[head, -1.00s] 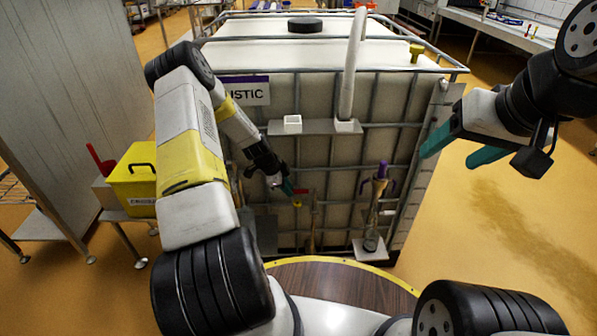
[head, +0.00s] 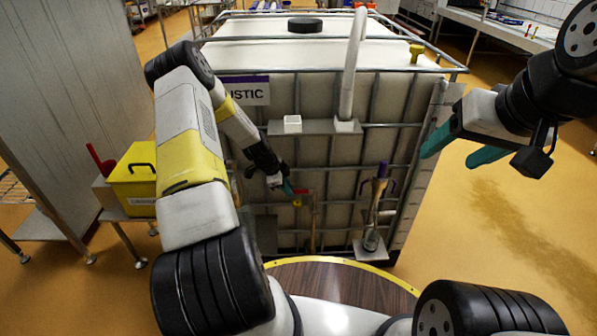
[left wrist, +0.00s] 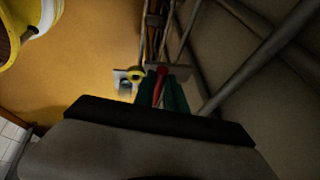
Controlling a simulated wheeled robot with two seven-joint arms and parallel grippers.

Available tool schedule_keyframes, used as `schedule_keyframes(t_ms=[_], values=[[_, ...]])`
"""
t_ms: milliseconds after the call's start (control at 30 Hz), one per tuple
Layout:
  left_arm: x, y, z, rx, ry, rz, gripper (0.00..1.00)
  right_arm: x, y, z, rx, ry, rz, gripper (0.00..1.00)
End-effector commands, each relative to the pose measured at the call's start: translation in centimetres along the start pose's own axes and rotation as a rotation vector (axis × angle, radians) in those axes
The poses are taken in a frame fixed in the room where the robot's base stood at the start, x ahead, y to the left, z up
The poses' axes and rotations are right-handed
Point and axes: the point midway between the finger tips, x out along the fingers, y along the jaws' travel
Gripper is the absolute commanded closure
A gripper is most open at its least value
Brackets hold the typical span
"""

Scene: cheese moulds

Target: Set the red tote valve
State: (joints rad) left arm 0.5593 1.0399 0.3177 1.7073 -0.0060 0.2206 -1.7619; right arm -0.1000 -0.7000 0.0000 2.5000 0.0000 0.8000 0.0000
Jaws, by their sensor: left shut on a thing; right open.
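The red valve handle (left wrist: 161,83) shows in the left wrist view between the teal fingers of my left gripper (left wrist: 162,95), which is shut on it. In the head view, my left gripper (head: 288,188) is at the front of the caged white tote (head: 330,88), with the small red valve handle (head: 301,191) at its fingertips. A yellow part (head: 297,203) sits just below the handle. The handle's exact angle is hard to tell. My right gripper (head: 455,153) is open and empty, off the tote's right side.
A purple-handled valve (head: 381,172) stands right of the red one on the tote's front. A yellow box (head: 135,180) sits on a stand at left, beside a metal cabinet. A white hose (head: 352,65) rises in front of the tote. Floor at right is clear.

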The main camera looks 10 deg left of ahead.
Motion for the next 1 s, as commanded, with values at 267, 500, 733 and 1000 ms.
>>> schedule_keyframes(t_ms=[267, 500, 733, 1000], values=[[-0.3, 1.0, -0.2, -0.089, -0.02, -0.037, 1.0, 0.0, 0.0, 0.0, 0.0, 0.0, 0.0, 0.36], [-0.4, 3.0, -0.9, -0.259, -0.058, -0.109, 1.0, 0.0, 0.0, 0.0, 0.0, 0.0, 0.0, 0.36], [-0.3, 5.0, -2.0, -0.454, -0.101, -0.19, 1.0, 0.0, 0.0, 0.0, 0.0, 0.0, 0.0, 0.36], [0.0, 7.0, -3.8, -0.686, -0.151, -0.288, 1.0, 0.0, 0.0, 0.0, 0.0, 0.0, 0.0, 0.36]])
